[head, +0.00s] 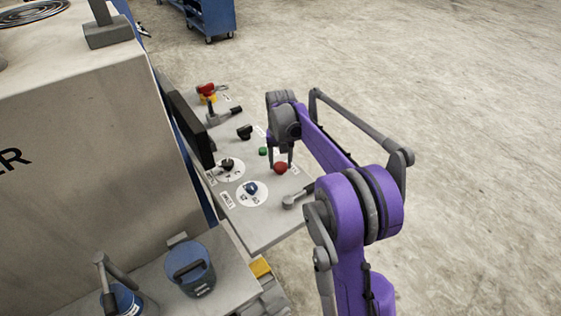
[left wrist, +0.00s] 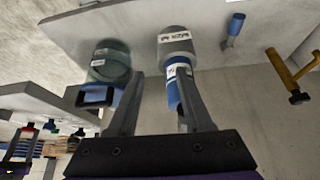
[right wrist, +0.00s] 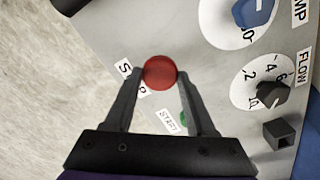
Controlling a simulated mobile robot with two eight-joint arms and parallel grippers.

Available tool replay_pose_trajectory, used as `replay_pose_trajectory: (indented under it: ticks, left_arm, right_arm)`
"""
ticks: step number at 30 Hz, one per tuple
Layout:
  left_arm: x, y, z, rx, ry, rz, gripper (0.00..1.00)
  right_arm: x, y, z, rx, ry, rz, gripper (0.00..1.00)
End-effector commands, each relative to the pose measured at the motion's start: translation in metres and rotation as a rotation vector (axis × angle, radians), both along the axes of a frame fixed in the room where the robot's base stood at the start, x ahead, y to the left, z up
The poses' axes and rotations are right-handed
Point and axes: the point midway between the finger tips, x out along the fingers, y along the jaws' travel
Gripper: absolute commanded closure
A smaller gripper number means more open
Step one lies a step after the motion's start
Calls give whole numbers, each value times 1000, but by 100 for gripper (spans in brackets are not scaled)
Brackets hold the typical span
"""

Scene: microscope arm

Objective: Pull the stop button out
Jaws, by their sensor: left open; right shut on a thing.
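The stop button is a round red knob (head: 281,168) on the grey control panel (head: 262,226). In the right wrist view the red knob (right wrist: 160,72) sits between the fingertips of my right gripper (right wrist: 160,76), beside a partly covered "STOP" label. My right gripper (head: 280,160) points down and is shut on the knob, with one finger on each side. How far the knob stands out from the panel cannot be told. My left gripper (left wrist: 160,75) is open in the left wrist view, with a blue-and-grey cylinder beyond its fingertips.
A green start button (head: 263,151), a blue dial (head: 251,188), a black flow dial (head: 227,164) and a lever (head: 298,196) stand close around the knob. A dark screen (head: 190,128) rises at the panel's left. Open floor lies to the right.

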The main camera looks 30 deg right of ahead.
Motion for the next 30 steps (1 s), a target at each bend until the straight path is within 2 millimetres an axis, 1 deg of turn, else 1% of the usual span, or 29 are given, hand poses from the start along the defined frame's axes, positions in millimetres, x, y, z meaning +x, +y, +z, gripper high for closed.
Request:
replay_pose_trajectory:
  ticks: [8,14,20,21,23,24,26,30]
  left_arm:
    - [0,0,0,0,0,0,50]
    - [4,0,9,0,-7,0,50]
    - [3,0,7,0,-6,0,50]
    - [3,0,7,0,-6,0,50]
    - [3,0,7,0,-6,0,50]
    - [3,0,7,0,-6,0,50]
    - [3,0,7,0,-6,0,50]
    - [3,0,7,0,-5,0,50]
  right_arm:
    - [0,0,0,0,0,0,100]
    - [0,0,19,0,0,0,100]
    - [0,0,17,0,-1,0,100]
    - [0,0,17,0,-1,0,41]
    - [0,0,17,-1,-2,0,30]
    - [0,0,17,0,-1,0,23]
    - [0,0,17,0,-1,0,14]
    - [0,0,17,0,-1,0,14]
